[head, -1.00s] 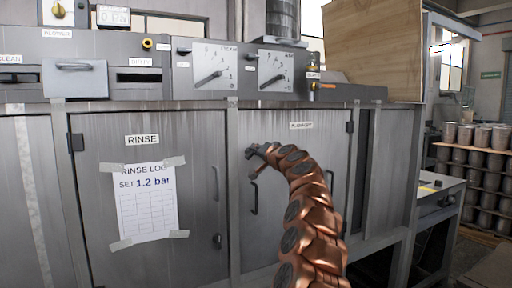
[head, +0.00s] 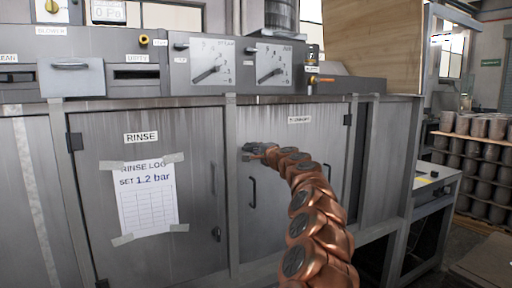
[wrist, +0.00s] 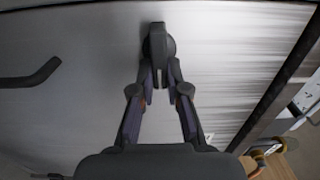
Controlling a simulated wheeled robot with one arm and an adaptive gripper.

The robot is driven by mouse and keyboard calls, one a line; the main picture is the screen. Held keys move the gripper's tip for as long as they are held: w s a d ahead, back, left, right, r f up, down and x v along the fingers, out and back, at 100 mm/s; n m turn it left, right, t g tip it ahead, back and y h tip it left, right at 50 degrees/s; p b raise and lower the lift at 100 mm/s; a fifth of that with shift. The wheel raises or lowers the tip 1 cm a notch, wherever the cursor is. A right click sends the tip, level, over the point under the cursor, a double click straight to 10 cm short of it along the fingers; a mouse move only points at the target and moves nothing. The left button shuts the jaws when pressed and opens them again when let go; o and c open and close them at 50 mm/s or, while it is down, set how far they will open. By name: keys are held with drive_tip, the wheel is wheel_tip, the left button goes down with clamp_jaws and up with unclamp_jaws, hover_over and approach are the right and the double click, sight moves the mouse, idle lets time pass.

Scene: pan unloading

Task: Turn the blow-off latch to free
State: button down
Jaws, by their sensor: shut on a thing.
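The blow-off latch (wrist: 157,40) is a small dark grey turning piece on a round base, on the brushed steel right-hand door (head: 285,215). In the wrist view its lever points roughly along the picture's vertical. My gripper (wrist: 159,82) is shut on the lever's near end, one finger on each side. In the head view my gripper (head: 256,150) is at the upper left of that door, and the latch is small and partly hidden there. A label (head: 299,119) above it is too small to read surely.
A dark bar handle (head: 253,192) is below the latch on the same door. To the left is the RINSE door (head: 205,255) with a taped log sheet (head: 148,205). Two gauges (head: 210,65) sit above. A pallet of metal cans (head: 480,165) stands far right.

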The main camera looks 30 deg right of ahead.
idle(0.3)
drive_tip(key=c, duration=1.2)
unclamp_jaws()
drive_tip(key=shift+o, duration=0.2)
drive_tip(key=s, duration=1.2)
drive_tip(key=shift+a, duration=0.45)
